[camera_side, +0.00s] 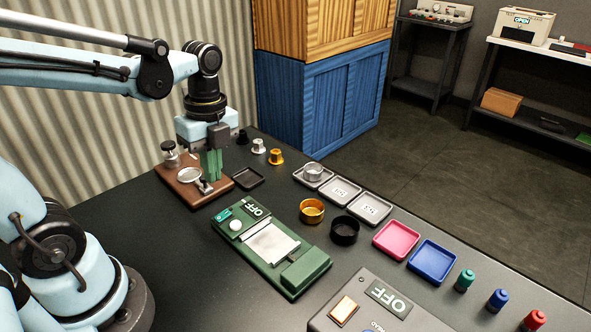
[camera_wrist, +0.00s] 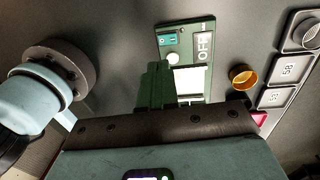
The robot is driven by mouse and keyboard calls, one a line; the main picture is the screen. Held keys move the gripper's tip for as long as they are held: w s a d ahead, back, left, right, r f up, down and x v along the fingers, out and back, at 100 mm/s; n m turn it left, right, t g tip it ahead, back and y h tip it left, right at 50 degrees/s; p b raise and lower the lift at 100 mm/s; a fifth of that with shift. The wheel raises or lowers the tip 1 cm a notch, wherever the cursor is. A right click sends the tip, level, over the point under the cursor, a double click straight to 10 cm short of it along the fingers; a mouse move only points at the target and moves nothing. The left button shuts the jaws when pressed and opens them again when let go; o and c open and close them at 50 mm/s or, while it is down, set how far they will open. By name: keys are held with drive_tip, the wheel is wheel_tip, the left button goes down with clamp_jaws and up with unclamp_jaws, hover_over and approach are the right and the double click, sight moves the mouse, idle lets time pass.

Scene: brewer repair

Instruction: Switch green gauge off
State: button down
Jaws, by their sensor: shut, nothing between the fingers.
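The green gauge (camera_side: 290,274) lies on the dark table, with an OFF label, a small teal switch, a white round knob (camera_side: 236,225) and a pale plate. In the wrist view the green gauge (camera_wrist: 176,40) is upper centre, partly hidden behind my fingers, with its OFF label (camera_wrist: 203,48) showing. My gripper (camera_side: 211,170) has green fingers that are shut and empty. It points down over the brown wooden stand, behind and left of the gauge, apart from it. In the wrist view my gripper (camera_wrist: 156,75) shows at the centre.
The brown stand (camera_side: 178,194) with a round lens is under my gripper. A black tray (camera_side: 249,179), gold ring (camera_side: 312,210) and black ring (camera_side: 344,229) lie nearby. Grey trays, a pink tray (camera_side: 397,240) and blue tray (camera_side: 432,261) line the right. A grey OFF device (camera_side: 345,312) stands in front.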

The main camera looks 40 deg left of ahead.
drive_tip(key=shift+r, duration=2.3)
drive_tip(key=d+f+n+t, duration=0.1)
drive_tip(key=n+t, duration=0.1)
drive_tip(key=n, duration=0.4)
drive_tip(key=w+d+f+n+t, duration=0.1)
drive_tip(key=n+t, duration=0.2)
drive_tip(key=n, duration=0.3)
drive_tip(key=w+d+f+n+t, duration=0.1)
drive_tip(key=d+n+t, duration=0.1)
drive_tip(key=n, duration=0.4)
drive_tip(key=shift+w+f+t, duration=0.1)
drive_tip(key=shift+f+t, duration=0.1)
drive_tip(key=shift+t, duration=0.3)
